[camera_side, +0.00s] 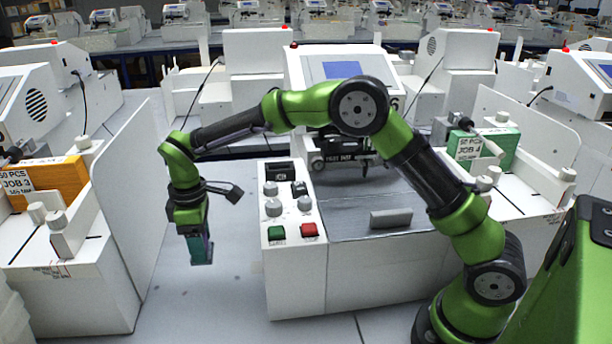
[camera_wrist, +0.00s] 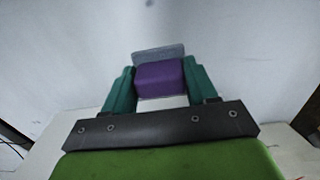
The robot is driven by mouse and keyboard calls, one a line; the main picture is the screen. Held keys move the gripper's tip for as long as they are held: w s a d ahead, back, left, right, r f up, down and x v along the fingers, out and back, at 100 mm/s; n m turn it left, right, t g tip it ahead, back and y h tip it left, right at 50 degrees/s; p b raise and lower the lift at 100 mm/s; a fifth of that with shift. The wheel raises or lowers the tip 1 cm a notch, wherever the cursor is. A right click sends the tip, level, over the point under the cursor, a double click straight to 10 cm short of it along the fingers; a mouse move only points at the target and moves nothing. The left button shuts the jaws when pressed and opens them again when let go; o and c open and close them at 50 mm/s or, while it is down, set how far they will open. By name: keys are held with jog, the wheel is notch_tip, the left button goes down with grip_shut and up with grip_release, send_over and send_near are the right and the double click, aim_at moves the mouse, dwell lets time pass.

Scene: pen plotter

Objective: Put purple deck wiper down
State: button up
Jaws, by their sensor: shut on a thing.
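The purple deck wiper (camera_wrist: 160,80) is between the teal fingers of my gripper (camera_wrist: 158,84) in the wrist view. A grey pad (camera_wrist: 158,52) shows at its far end. In the side view my gripper (camera_side: 199,240) points down at the left of the plotter, shut on the wiper. Little of the wiper shows there, with a grey end low between the fingers. It hangs over the pale table surface (camera_side: 200,300); I cannot tell whether it touches it.
The white plotter (camera_side: 345,285) with knobs, a green button (camera_side: 277,232) and a red button (camera_side: 309,229) stands right of my gripper. A grey handle block (camera_side: 391,218) is on its deck. A white side panel (camera_side: 135,200) stands to the left. Table between them is clear.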

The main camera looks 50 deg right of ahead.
jog(key=shift+f, duration=4)
jog(key=shift+f, duration=0.1)
jog(key=o, duration=1)
